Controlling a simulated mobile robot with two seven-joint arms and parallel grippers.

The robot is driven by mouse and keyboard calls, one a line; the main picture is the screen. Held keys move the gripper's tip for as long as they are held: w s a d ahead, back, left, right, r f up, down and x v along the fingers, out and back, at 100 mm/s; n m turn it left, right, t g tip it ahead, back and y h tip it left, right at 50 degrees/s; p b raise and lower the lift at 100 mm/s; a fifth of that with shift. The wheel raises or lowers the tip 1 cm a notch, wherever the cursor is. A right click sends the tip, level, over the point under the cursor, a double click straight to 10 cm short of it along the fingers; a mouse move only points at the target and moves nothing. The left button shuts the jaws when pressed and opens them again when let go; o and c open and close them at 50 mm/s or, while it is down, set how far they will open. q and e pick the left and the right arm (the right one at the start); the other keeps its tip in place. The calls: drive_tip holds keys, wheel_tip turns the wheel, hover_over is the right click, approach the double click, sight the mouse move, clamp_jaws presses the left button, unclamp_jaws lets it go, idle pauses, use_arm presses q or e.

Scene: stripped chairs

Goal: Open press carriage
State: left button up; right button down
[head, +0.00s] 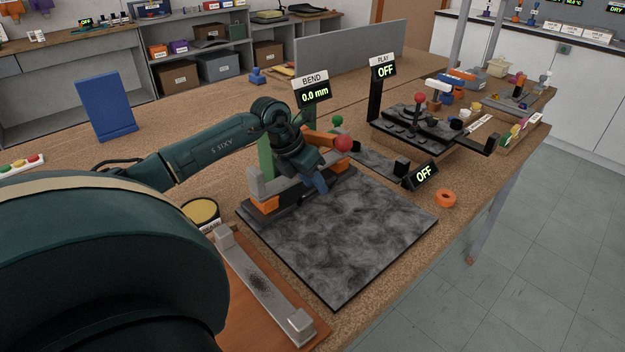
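The press stands on the bench at the middle, under a BEND sign reading 0.0 mm (313,91). Its grey body (256,184) and orange parts (265,206) show around my arm. A red ball knob (343,143) and a green ball knob (337,120) are at its right. I cannot make out which part is the carriage. My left gripper (319,184) points down over the press, left of and below the red knob. Its wrist hides much of the press. I cannot tell whether its fingers are open or touch anything. My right gripper is not in view.
A dark mottled slab (345,236) lies in front of the press. A wooden board with a metal bar (262,288) and a yellow-topped tin (202,213) are nearby. An orange ring (445,198) lies at the right. A blue panel (106,106) stands at the back left.

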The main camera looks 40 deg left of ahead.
use_arm(q)
clamp_jaws()
idle(0.4)
drive_tip(key=d, duration=0.5)
drive_tip(key=shift+s, duration=0.2)
unclamp_jaws()
drive_tip(key=shift+a, duration=0.1)
drive_tip(key=shift+r, duration=0.1)
drive_tip(key=b+v, duration=0.2)
drive_tip(key=v, duration=1.1)
drive_tip(key=shift+a, duration=0.1)
